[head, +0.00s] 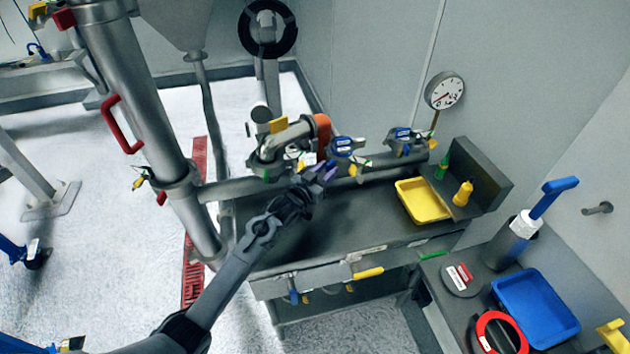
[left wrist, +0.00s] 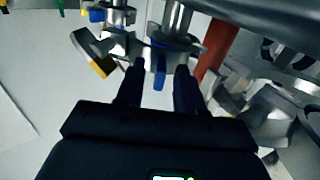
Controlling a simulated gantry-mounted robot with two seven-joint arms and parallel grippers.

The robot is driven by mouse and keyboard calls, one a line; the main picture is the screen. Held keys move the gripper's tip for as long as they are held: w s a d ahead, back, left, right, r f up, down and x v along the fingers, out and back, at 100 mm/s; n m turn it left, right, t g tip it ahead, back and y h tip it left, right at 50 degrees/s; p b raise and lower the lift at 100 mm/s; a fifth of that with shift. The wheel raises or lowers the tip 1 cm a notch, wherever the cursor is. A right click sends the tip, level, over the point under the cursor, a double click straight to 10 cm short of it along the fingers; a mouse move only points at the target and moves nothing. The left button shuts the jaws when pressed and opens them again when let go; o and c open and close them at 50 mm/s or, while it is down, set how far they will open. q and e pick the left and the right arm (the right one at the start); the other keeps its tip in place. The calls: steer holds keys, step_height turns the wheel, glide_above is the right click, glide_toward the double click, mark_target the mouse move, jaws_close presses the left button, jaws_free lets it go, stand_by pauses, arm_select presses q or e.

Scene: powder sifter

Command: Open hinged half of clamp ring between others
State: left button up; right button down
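A row of pipe fittings with metal clamp rings runs along the back of the dark bench. A clamp ring with a blue part (head: 343,146) sits between a fitting with green parts (head: 270,170) on the left and another blue-marked clamp (head: 403,136) on the right. My left gripper (head: 321,174) is just in front of and below the middle clamp. In the left wrist view its two dark fingers (left wrist: 157,82) are apart. A blue tab (left wrist: 160,68) on a silver clamp ring (left wrist: 176,44) shows between and beyond them; contact cannot be told. My right gripper is not in view.
An orange-red pipe part (head: 322,134) rises beside the clamps. A yellow tray (head: 423,201) and a yellow bottle (head: 463,193) stand at the bench's right. A blue tray (head: 535,308) is on the lower table. A large steel pipe (head: 135,85) stands at left. The bench front is mostly clear.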

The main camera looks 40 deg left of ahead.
arm_select(q)
steer(key=s, duration=1)
steer(key=shift+d+p, duration=0.2)
steer(key=shift+p, duration=0.15)
steer(key=shift+s, duration=0.1)
